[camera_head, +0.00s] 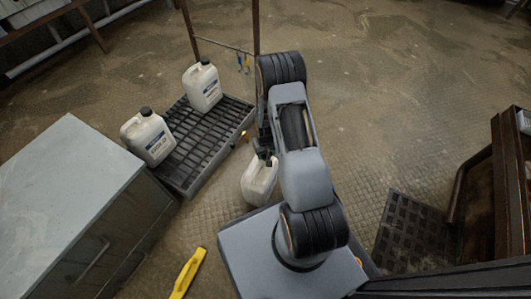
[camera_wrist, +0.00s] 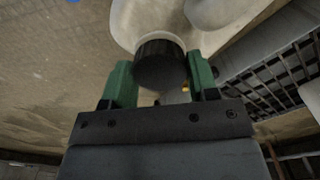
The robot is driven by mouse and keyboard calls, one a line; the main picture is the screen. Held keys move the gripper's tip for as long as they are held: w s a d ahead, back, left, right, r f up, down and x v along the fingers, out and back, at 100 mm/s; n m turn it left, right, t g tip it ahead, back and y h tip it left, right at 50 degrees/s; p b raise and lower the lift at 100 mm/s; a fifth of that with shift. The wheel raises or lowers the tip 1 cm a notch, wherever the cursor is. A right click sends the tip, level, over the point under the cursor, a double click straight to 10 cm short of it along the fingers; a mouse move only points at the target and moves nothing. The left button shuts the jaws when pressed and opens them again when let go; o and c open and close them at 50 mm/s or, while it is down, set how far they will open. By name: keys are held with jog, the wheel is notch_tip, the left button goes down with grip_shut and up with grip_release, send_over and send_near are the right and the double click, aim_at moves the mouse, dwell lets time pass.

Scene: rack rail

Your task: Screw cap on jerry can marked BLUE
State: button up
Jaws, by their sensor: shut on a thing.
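A white jerry can (camera_head: 259,184) stands on the floor beside the front right edge of the black grated tray (camera_head: 190,176). No label shows on its visible side. My gripper (camera_head: 266,157) is at the top of this can. In the wrist view its green fingers (camera_wrist: 160,84) are shut on a black cap (camera_wrist: 160,64), one on each side. The cap is at the pale neck of the white can (camera_wrist: 140,18); I cannot tell how far it is threaded.
A grey cabinet (camera_head: 70,185) stands at the left. A yellow object (camera_head: 188,274) lies on the floor at the front. Thin posts and a rail with small hanging items (camera_head: 243,62) rise behind the tray. A dark mat (camera_head: 410,228) lies at the right. Floor beyond is clear.

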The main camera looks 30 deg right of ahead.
jog(key=m, duration=1.1)
jog(key=shift+f+m, duration=0.1)
jog(key=shift+m, duration=0.2)
jog(key=m, duration=1.2)
jog(key=o, duration=1.1)
jog(key=shift+o, duration=0.2)
jog(key=shift+s, duration=0.1)
jog(key=shift+r+p, duration=2.8)
jog(key=shift+r, duration=1.25)
